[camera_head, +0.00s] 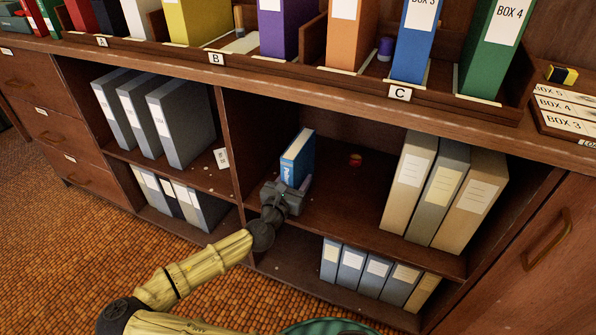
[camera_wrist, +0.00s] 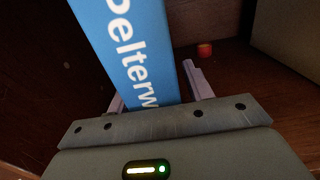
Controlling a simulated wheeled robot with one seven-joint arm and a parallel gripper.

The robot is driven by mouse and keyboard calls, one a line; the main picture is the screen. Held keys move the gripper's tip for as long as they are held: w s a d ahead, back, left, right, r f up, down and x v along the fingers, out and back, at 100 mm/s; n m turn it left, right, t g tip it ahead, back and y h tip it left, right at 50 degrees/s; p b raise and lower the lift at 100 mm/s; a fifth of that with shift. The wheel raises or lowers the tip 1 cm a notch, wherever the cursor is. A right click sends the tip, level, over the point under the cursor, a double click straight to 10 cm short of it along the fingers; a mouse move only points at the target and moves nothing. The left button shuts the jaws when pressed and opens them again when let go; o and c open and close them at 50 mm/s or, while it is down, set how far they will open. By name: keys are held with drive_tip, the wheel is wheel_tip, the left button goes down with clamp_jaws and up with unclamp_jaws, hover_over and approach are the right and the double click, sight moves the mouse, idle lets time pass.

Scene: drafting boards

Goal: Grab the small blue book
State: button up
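In the wrist view the blue book (camera_wrist: 125,55) shows large white letters and fills the space ahead of the palm. My gripper (camera_head: 293,186) is at the book's front lower part. In the wrist view my gripper (camera_wrist: 157,85) has one finger on each side of the book; the right finger is very close to its edge. The left finger is mostly hidden. Firm contact is not visible.
Grey binders (camera_head: 180,123) stand in the left bay, beige and grey binders (camera_head: 440,190) at the right. A small red-yellow object (camera_head: 355,160) lies behind the book to the right. The divider wall (camera_head: 235,150) is close on the left. Shelf space to the right is free.

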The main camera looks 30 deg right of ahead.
sight(295, 148)
clamp_jaws()
drive_tip(key=shift+r, duration=0.15)
wheel_tip(295, 148, up, 10)
drive_tip(key=p, duration=0.5)
idle(0.4)
